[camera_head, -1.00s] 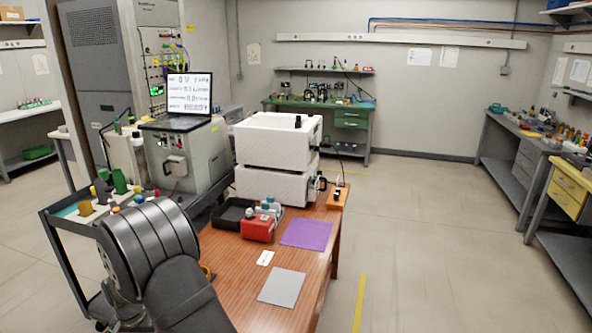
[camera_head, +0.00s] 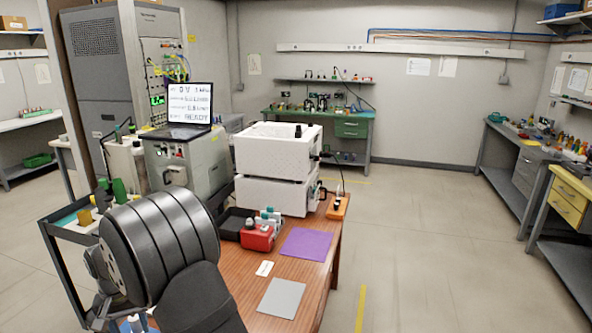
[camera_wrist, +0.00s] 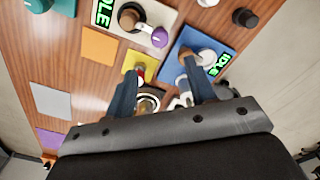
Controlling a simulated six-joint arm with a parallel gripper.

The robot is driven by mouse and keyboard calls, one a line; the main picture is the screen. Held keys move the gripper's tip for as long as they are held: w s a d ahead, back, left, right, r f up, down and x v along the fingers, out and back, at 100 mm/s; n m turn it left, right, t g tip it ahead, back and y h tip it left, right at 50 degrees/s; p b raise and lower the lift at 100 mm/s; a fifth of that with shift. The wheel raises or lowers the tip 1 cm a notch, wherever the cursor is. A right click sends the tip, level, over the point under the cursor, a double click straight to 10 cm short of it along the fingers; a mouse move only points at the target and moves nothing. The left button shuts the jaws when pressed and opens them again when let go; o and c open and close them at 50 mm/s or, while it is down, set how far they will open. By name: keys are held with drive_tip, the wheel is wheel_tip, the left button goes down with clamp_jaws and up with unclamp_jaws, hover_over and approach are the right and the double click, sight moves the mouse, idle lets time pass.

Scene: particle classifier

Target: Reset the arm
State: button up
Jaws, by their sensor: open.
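My gripper (camera_wrist: 160,85) shows in the wrist view, with two dark blue fingers spread apart over the wooden table (camera_wrist: 65,65). They are open, and no held object is visible between them. A round metallic part shows between the finger bases, but I cannot tell what it is. A blue plate (camera_wrist: 222,45) with a device reading IDLE lies near the right finger. A yellow plate (camera_wrist: 133,62) lies near the left finger. In the head view my dark arm links fill the lower left, and the gripper does not show clearly.
In the head view, a white two-tier box (camera_head: 277,150), a red block (camera_head: 258,238), a purple mat (camera_head: 306,244) and a grey mat (camera_head: 281,298) are on the table. A laptop (camera_head: 190,106) stands behind left. The floor to the right is clear.

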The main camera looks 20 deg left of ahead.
drive_tip(key=shift+r, duration=1.3)
wheel_tip(320, 180, down, 14)
drive_tip(key=shift+f, duration=0.1)
drive_tip(key=shift+r+m, duration=0.2)
drive_tip(key=shift+m, duration=1.7)
